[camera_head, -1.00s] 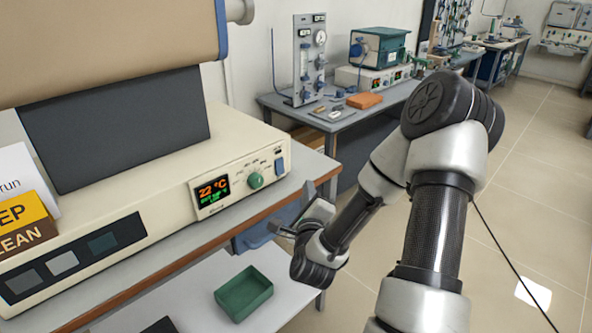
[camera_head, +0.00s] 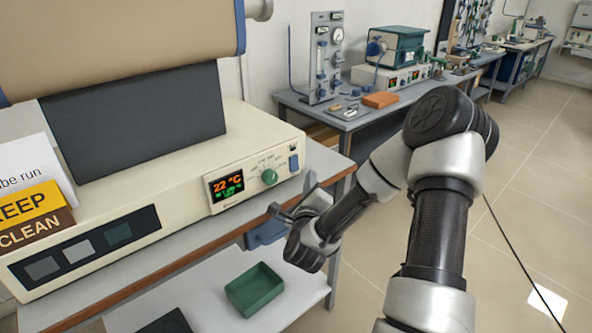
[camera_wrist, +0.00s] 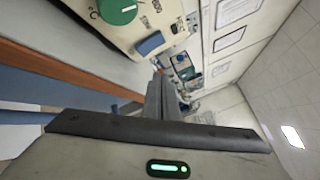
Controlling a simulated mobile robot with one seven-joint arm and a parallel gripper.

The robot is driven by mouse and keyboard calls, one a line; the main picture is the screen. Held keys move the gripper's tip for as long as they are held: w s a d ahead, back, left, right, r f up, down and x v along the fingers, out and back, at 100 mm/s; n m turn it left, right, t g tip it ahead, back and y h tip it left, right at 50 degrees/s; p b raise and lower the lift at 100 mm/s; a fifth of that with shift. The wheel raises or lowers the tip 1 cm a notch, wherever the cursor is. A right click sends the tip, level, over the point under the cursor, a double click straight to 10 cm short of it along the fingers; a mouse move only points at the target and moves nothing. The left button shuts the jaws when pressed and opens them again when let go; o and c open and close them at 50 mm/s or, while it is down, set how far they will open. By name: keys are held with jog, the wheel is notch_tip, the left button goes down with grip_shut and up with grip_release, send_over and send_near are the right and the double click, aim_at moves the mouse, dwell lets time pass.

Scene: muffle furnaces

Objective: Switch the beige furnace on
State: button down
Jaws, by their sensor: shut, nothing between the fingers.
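The beige furnace (camera_head: 185,200) stands on a bench at the left. Its front panel has a lit display (camera_head: 227,187) reading 22 °C, a green knob (camera_head: 270,177) and a blue rocker switch (camera_head: 293,163) at the right end. In the wrist view, the switch (camera_wrist: 150,43) and knob (camera_wrist: 117,10) are at the top. My gripper (camera_head: 311,181) is just right of and slightly below the switch in the head view, apart from the panel as far as I can tell. Its fingers (camera_wrist: 164,98) are shut and empty. I cannot tell which way the switch is tipped.
A green tray (camera_head: 254,290) lies on the lower shelf. Yellow and white signs (camera_head: 30,205) stand at the left on the furnace. A grey bench (camera_head: 350,118) with instruments and an orange block (camera_head: 380,99) is behind. Open floor lies to the right.

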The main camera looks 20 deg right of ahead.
jog(key=shift+w+a+f+b, duration=0.1)
jog(key=shift+w+a+b, duration=0.15)
jog(key=shift+w, duration=0.45)
jog(key=shift+w+a+f+b, duration=0.15)
jog(key=shift+w+a, duration=0.1)
jog(key=shift+w, duration=0.45)
dwell(1.0)
jog(key=shift+w+a+b, duration=0.15)
jog(key=shift+w+b, duration=0.15)
jog(key=shift+w, duration=0.1)
jog(key=shift+w+a, duration=0.1)
jog(key=shift+w, duration=0.2)
dwell(0.5)
dwell(0.3)
jog(key=shift+s+d, duration=0.25)
jog(key=shift+s, duration=0.45)
jog(key=shift+s, duration=0.15)
jog(key=shift+s+d+r, duration=0.1)
jog(key=shift+s+d, duration=0.2)
jog(key=shift+s, duration=0.45)
jog(key=shift+s+d+r, duration=0.15)
jog(key=shift+s+d, duration=0.1)
jog(key=shift+s, duration=0.45)
jog(key=shift+s+d+r, duration=0.1)
jog(key=shift+s+d, duration=0.2)
jog(key=shift+s, duration=0.45)
